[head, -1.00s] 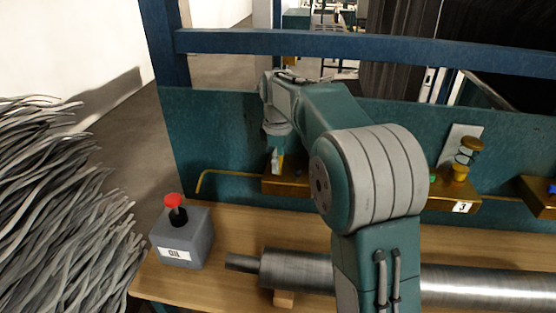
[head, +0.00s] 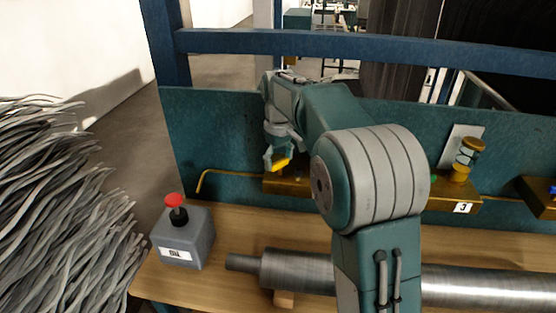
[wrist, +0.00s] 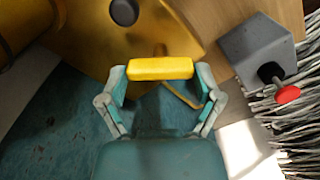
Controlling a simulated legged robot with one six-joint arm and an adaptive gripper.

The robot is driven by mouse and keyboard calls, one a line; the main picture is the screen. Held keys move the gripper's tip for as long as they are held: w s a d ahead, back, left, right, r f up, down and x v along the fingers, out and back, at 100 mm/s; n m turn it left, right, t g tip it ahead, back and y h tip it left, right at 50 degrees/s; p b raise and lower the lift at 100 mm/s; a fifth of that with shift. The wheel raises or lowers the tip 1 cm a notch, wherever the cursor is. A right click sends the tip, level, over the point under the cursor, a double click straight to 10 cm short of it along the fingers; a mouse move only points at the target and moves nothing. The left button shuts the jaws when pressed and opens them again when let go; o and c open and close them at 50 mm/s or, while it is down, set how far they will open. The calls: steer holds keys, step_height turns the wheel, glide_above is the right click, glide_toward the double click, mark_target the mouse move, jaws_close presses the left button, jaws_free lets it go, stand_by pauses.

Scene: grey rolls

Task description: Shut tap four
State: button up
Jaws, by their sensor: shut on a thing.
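A yellow bar-shaped tap handle (head: 281,164) sits above the left part of a brass block (head: 290,188) on the teal panel. In the wrist view the yellow handle (wrist: 160,68) lies crosswise between both fingers, with the brass body (wrist: 150,30) behind it. My gripper (head: 276,158) is shut on this handle; the wrist view also shows my gripper (wrist: 162,78) with a fingertip at each end of the bar. No number four label is in sight; my arm hides part of the block.
Tap three's brass knob (head: 461,172) stands right of my arm, above label 3 (head: 463,208). A grey box with a red button (head: 173,200) stands at the bench's left end. A steel roller (head: 300,270) lies in front. Grey strands (head: 60,200) fill the left.

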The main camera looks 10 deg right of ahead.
steer(key=m, duration=0.4)
steer(key=shift+s+f+m, duration=0.1)
steer(key=shift+f+m, duration=0.1)
steer(key=shift+m, duration=2.4)
steer(key=o, duration=0.9)
steer(key=shift+r, duration=0.15)
